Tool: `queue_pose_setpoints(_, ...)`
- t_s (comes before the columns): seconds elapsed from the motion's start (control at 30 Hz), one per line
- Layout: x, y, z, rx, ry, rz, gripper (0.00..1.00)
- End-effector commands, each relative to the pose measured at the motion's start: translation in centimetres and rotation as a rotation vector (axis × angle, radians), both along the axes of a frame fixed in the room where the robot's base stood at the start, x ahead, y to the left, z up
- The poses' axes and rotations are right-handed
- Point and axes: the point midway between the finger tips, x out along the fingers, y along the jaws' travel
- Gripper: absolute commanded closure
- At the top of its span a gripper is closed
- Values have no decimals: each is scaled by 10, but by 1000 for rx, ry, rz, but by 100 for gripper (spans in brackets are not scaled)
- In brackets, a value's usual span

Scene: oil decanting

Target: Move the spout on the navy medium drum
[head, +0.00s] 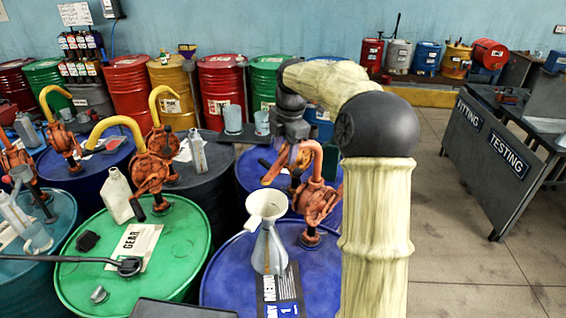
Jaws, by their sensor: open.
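The navy medium drum (222,274) stands at the bottom centre, with a dark label card (281,292) on its lid. An orange hand pump (315,202) stands at the lid's right rear. Its curved orange spout (317,152) rises at the top of the pump, partly hidden by my arm. My gripper (287,162) is open, pointing down just left of the spout. The picture is too small to tell whether its fingers touch the spout. A metal jug (270,252) with a pale funnel (266,205) stands on the lid, in front of the pump.
A green drum (80,283) with a gear card stands at the left, and other pump-topped drums crowd behind. Red and yellow drums (174,93) line the wall. A fitting and testing bench (485,150) stands right. The floor (455,235) right of my arm is clear.

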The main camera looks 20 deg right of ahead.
Motion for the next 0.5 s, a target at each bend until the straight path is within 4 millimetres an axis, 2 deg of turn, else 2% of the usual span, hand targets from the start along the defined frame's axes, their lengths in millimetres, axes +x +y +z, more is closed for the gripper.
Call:
queue_pose_setpoints(0.23,6,2,-41,1,4,0,51)
queue_pose_setpoints(0.5,9,3,-57,0,0,0,51)
